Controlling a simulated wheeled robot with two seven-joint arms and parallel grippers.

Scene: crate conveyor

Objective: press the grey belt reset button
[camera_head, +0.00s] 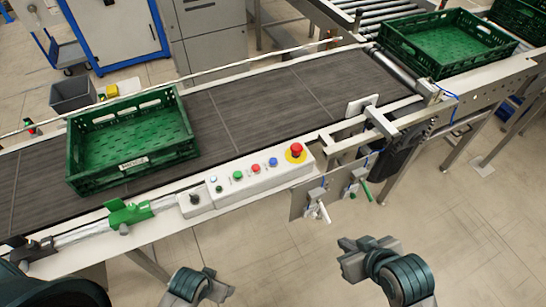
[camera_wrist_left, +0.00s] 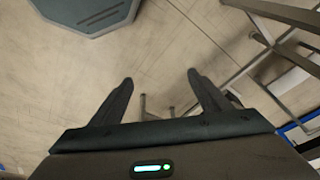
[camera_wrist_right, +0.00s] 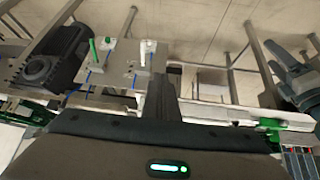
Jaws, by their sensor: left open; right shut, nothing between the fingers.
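The white control box (camera_head: 228,187) sits on the near edge of the conveyor in the head view. It carries a small pale button (camera_head: 213,180), which may be the grey one, and green (camera_head: 238,175), red (camera_head: 256,168) and blue (camera_head: 273,161) buttons. A red mushroom button (camera_head: 296,150) on a yellow ring is at its right end. My right gripper (camera_head: 355,258) is below and right of the box, apart from it; its fingers are shut and empty in the right wrist view (camera_wrist_right: 172,78). My left gripper (camera_wrist_left: 160,78) is open and empty above the floor.
A green crate (camera_head: 130,143) stands on the dark belt (camera_head: 265,105), left of the box. Another green crate (camera_head: 440,45) is at the far right. A bracket plate with levers (camera_head: 322,195) hangs from the near edge. A green clamp (camera_head: 128,213) is left of the box.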

